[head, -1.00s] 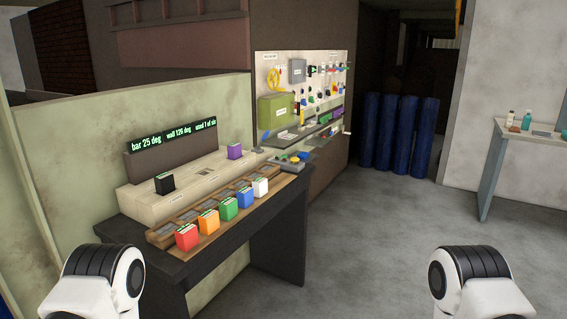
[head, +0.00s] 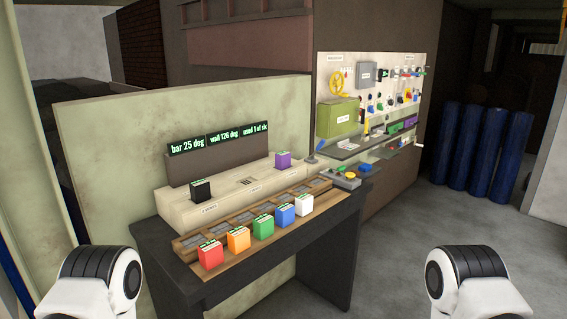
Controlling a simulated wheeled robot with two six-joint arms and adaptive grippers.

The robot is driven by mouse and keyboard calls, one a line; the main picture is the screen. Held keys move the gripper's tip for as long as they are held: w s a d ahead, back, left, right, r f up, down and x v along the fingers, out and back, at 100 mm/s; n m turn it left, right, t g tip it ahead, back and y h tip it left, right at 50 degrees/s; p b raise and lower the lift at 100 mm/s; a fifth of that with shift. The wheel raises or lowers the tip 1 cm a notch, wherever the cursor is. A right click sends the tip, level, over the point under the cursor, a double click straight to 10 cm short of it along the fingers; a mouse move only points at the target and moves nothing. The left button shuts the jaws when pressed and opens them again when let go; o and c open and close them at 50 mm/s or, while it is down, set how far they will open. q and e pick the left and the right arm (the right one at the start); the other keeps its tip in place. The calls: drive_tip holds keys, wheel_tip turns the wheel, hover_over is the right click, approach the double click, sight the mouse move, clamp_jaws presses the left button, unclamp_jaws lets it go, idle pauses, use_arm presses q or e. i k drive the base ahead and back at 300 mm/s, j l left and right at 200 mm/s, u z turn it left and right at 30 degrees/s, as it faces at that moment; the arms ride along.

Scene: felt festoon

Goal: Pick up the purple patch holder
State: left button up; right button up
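The purple patch holder (head: 283,160) is a small purple block with a pale top. It stands upright at the right end of the beige console (head: 222,209) on the dark bench. No gripper is near it. Only the white and black links of my two arms show at the bottom left and bottom right of the head view. Both grippers are out of the picture.
A black block (head: 201,191) stands on the console's left part. Red (head: 210,257), orange (head: 238,240), green (head: 263,227), blue (head: 285,215) and white (head: 304,205) blocks line the wooden front tray. A green-lettered display (head: 218,141) stands behind. Grey floor (head: 395,270) is open at right.

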sight(282, 159)
drive_tip(key=i+l+u, duration=0.1)
drive_tip(key=i+l, duration=0.3)
drive_tip(key=l, duration=0.25)
drive_tip(key=i+l+u, duration=0.15)
drive_tip(key=i+l, duration=0.25)
drive_tip(key=l, duration=0.25)
drive_tip(key=i+l+u, duration=0.15)
drive_tip(key=l, duration=0.2)
drive_tip(key=i+l+u, duration=0.1)
drive_tip(key=l, duration=0.25)
drive_tip(key=i+l, duration=0.25)
drive_tip(key=l, duration=0.15)
drive_tip(key=u, duration=0.05)
